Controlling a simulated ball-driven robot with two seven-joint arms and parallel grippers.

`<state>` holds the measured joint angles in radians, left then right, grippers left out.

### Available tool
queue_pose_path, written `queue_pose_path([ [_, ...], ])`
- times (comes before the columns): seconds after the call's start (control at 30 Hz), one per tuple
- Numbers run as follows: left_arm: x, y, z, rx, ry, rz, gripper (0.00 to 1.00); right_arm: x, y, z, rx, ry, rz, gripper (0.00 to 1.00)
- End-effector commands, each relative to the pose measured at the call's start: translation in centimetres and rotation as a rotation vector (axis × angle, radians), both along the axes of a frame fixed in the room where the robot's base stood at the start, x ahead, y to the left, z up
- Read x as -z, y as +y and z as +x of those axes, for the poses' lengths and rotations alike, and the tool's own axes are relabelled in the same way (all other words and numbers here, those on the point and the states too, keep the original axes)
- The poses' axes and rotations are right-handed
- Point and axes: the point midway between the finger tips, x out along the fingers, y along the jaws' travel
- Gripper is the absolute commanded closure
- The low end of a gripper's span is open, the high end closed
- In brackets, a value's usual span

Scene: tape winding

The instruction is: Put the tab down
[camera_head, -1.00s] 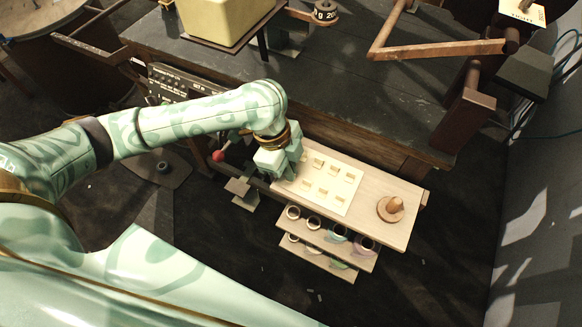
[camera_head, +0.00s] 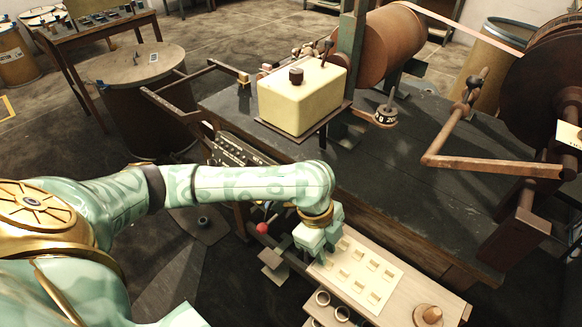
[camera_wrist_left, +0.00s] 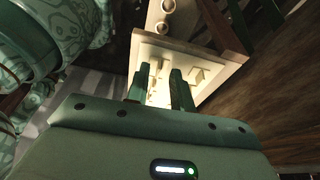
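Several small cream tabs (camera_head: 374,265) stand in rows on a pale card (camera_head: 360,271), which lies on a light wooden shelf top (camera_head: 402,296). My left gripper (camera_head: 318,255) points down at the card's left end, and its fingertips are hidden in the head view. In the left wrist view the two dark green fingers (camera_wrist_left: 159,76) are apart, with a bright gap between them. No tab shows clearly gripped there. A tab (camera_wrist_left: 197,76) on the card shows just right of the fingers. My right gripper is in neither view.
A round wooden knob (camera_head: 430,315) stands on the shelf top's right end. Tape rolls (camera_head: 322,298) sit on the lower tier. A dark bench (camera_head: 400,185) carries a yellow box (camera_head: 300,103) behind my arm. A red ball knob (camera_head: 262,228) is left of the gripper.

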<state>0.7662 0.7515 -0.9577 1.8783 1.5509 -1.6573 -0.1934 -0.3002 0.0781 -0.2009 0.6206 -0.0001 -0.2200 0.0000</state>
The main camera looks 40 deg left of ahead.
Motion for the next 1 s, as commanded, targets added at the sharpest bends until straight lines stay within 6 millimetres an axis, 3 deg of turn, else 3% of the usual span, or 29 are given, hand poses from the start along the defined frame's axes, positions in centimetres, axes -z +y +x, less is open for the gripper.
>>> queue_pose_path([
  [0.2, 0.0, 6.0, -0.3, -0.007, 0.004, 0.007, 0.77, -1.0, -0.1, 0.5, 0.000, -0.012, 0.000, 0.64],
  [0.4, 0.2, 9.7, -0.3, -0.006, 0.005, 0.005, 0.77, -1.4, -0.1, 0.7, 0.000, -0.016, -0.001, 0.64],
  [0.6, 0.2, 11.1, -0.3, -0.003, 0.004, 0.003, 0.77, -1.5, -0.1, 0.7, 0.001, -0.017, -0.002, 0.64],
  [1.0, 0.6, 11.0, -0.2, -0.016, 0.001, 0.001, 0.77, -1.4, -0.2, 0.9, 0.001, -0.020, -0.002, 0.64],
])
